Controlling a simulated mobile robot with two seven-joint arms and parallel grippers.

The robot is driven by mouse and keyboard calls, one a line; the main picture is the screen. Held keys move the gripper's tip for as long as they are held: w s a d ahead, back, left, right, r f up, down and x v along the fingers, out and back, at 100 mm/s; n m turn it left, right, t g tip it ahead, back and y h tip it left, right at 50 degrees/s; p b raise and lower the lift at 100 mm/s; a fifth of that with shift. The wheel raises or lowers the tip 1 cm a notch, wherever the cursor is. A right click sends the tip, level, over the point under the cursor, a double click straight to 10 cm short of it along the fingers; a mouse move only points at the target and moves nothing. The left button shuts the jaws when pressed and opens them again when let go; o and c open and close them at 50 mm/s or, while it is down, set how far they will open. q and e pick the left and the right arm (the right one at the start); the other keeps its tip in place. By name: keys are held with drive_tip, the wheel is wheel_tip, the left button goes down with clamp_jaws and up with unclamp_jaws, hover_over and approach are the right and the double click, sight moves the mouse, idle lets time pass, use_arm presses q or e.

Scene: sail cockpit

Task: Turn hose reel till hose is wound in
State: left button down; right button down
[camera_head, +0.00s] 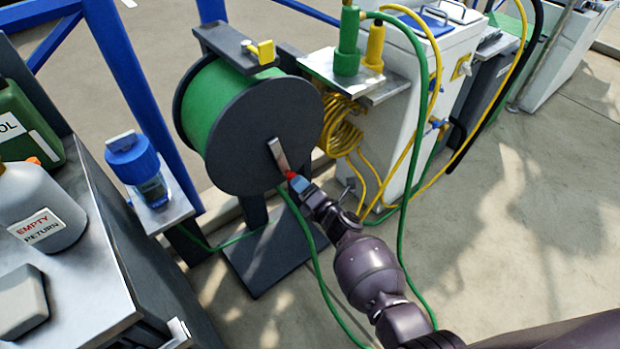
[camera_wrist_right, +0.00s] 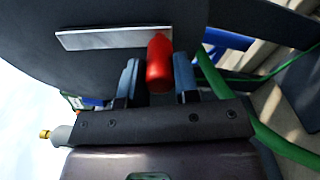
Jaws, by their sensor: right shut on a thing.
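The hose reel (camera_head: 235,150) stands in the middle left of the head view, a dark round flange in front of a drum with green hose wound on it. A flat metal crank arm (camera_head: 278,156) on the flange ends in a red handle (camera_head: 291,175). My right gripper (camera_head: 297,182) is at that handle. In the right wrist view, the red handle (camera_wrist_right: 159,62) sits between the two blue-grey fingers of my right gripper (camera_wrist_right: 159,80), beside the crank arm (camera_wrist_right: 113,38). Green hose (camera_head: 305,228) hangs from the reel to the ground. My left gripper is out of view.
A white cabinet (camera_head: 400,105) with yellow hoses stands right of the reel. A bench with jugs (camera_head: 45,200) is at left, with a blue-capped container (camera_head: 130,160) on a small shelf. Blue posts rise behind the reel. The concrete floor (camera_head: 520,200) at right is mostly clear.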

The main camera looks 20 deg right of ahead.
use_arm(q)
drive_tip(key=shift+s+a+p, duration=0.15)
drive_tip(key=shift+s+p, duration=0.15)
drive_tip(key=shift+p, duration=0.1)
use_arm(e)
drive_tip(key=a+m, duration=0.1)
drive_tip(key=s+a+m, duration=0.1)
drive_tip(key=shift+a+f+m, duration=0.15)
drive_tip(key=shift+a+m, duration=0.05)
drive_tip(key=shift+m, duration=0.1)
drive_tip(key=c, duration=0.8)
unclamp_jaws()
drive_tip(key=shift+c, duration=0.2)
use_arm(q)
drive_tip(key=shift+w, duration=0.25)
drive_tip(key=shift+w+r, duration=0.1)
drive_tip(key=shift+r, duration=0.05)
